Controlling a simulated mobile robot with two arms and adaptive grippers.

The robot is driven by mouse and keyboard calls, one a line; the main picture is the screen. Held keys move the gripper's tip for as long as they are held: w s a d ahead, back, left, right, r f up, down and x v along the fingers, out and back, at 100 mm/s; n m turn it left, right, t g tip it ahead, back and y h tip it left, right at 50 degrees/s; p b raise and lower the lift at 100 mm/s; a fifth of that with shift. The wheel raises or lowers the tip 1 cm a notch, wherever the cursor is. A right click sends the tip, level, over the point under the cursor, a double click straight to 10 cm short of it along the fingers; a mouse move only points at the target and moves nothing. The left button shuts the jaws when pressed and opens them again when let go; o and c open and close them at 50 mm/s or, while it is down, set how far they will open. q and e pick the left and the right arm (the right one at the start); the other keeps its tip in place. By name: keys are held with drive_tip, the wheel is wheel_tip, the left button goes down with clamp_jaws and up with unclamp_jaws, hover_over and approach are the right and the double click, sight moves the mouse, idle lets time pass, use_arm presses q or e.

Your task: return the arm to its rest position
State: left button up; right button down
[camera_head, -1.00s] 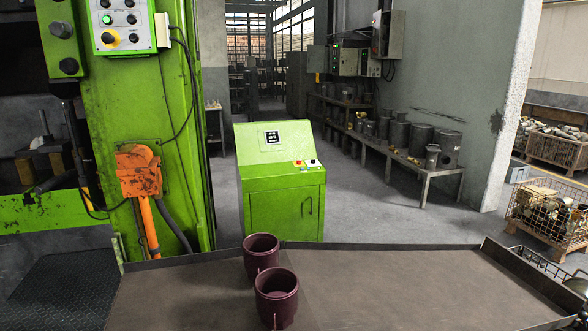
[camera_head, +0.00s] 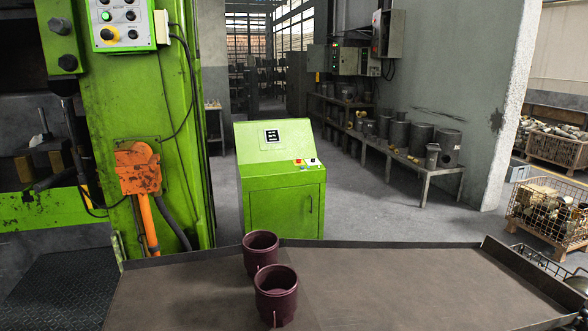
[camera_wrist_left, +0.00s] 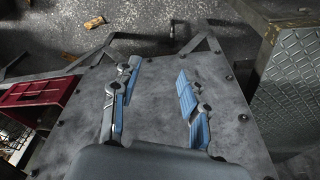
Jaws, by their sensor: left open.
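My left gripper (camera_wrist_left: 157,85) shows in the left wrist view. Its two blue-padded fingers are apart, with nothing between them. It is above a grey metal plate (camera_wrist_left: 230,130) with bolts along its edges; I cannot tell the height. Neither of my arms shows in the head view, and my right gripper is in no view. Two dark maroon cups (camera_head: 261,254) stand upright on the brown table (camera_head: 400,290) in the head view, one nearer (camera_head: 276,296) than the other.
A red crate (camera_wrist_left: 38,98) is left of the plate in the wrist view, and a tread-plate surface (camera_wrist_left: 290,90) is at right. In the head view, a green press (camera_head: 150,90) stands left and a green console (camera_head: 282,180) behind the table. The table's right side is clear.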

use_arm(q)
drive_tip(key=s+a+f+g+b, duration=0.1)
drive_tip(key=s+a+f, duration=0.2)
drive_tip(key=s+f, duration=1.5)
wheel_tip(320, 180, down, 4)
drive_tip(key=shift+r+g, duration=0.1)
drive_tip(key=shift+g, duration=0.2)
drive_tip(key=shift+s+a, duration=0.1)
